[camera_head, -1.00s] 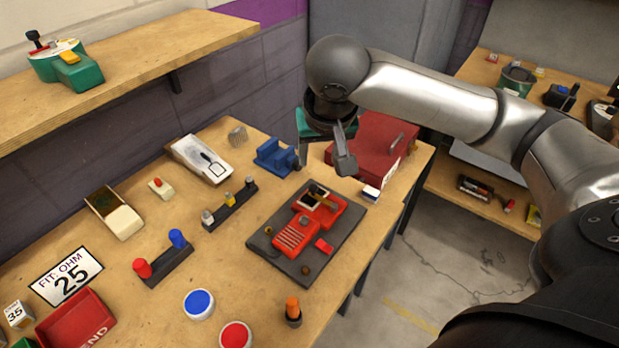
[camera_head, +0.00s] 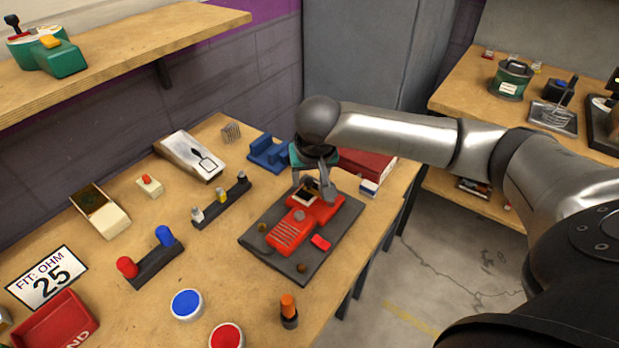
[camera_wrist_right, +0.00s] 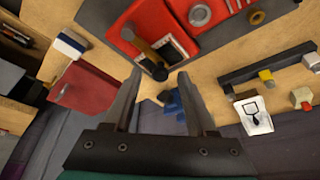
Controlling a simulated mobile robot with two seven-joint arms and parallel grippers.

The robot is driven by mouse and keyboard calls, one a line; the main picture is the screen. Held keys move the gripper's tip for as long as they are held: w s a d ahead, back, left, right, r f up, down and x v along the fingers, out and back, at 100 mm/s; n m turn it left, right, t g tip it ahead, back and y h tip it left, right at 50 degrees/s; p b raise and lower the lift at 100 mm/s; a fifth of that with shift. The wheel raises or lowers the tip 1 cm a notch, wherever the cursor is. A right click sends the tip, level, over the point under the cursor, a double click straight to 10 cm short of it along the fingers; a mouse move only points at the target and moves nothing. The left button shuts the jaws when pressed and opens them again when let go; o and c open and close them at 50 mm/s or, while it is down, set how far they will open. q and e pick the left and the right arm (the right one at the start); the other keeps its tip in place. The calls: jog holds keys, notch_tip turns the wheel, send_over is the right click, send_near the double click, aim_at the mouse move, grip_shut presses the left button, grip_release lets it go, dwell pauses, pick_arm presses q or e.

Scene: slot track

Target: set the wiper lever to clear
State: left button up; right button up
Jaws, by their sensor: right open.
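The red device (camera_head: 290,228) lies on a dark grey board (camera_head: 262,238) on the bench. In the right wrist view its lever (camera_wrist_right: 146,46) is a brass-coloured bar with a black knob (camera_wrist_right: 160,73), slanting over a pale, dark-edged window (camera_wrist_right: 178,46). I take this to be the wiper lever; no "clear" mark is readable. My right gripper (camera_head: 312,186) is open, above the window end of the device. In the wrist view the knob lies between the fingertips (camera_wrist_right: 157,80); I cannot tell whether they touch it. In the head view the fingers mostly hide the lever. My left gripper is not in view.
A red box (camera_head: 366,165) stands behind the board, partly hidden by my right arm. A blue holder (camera_head: 268,152) and a dark bar with several knobs (camera_head: 222,207) lie to the left. An orange-topped post (camera_head: 288,310) stands in front. The bench's right edge is close.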

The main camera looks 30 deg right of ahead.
grip_shut()
dwell(0.4)
dwell(1.0)
